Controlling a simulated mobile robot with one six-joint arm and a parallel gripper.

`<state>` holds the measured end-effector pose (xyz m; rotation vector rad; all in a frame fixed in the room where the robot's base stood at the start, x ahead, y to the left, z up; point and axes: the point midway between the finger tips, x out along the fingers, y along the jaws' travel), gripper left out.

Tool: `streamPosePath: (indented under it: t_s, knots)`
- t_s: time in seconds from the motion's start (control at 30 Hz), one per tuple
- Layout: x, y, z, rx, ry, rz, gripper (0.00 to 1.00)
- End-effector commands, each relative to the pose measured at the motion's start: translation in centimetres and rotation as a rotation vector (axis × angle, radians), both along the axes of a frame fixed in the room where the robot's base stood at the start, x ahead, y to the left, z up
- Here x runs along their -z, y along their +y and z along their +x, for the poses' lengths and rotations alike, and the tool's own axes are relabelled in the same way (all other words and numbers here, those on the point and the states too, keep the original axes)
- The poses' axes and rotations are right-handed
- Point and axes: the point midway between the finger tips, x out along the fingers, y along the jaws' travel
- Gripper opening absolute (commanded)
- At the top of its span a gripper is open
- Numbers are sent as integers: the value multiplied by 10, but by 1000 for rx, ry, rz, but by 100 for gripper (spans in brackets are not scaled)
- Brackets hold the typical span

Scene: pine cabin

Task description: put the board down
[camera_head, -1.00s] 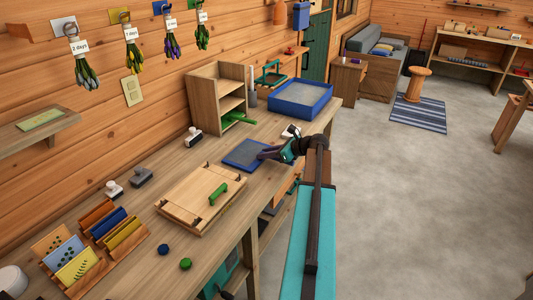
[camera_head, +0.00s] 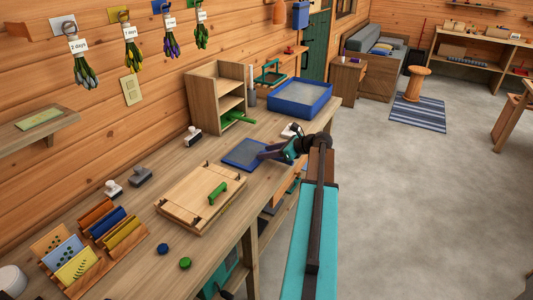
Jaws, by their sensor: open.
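A pale wooden board (camera_head: 188,194) with a green handle (camera_head: 217,190) and dark corner fittings lies flat on the workbench (camera_head: 150,240), left of my gripper. My gripper (camera_head: 262,155) reaches over the bench from the right and is open. Its fingertips are over or beside a blue-framed screen (camera_head: 243,152) lying on the bench; I cannot tell whether they touch it. The board is apart from my gripper. The underside of the board is hidden.
A blue tray (camera_head: 300,98) stands at the bench's far end, beside a wooden shelf box (camera_head: 217,95). Stampers (camera_head: 141,176), a blue cap (camera_head: 163,249), a green cap (camera_head: 185,263) and a card rack (camera_head: 95,240) are nearer. Open floor lies right.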

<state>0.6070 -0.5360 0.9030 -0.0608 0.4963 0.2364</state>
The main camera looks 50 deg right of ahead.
Motion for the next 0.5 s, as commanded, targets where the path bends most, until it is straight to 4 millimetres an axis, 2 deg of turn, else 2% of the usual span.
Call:
streamPosePath:
  t_s: [0.5]
  knots:
    - [-37, -16, -68, 2, 0, -1, 42]
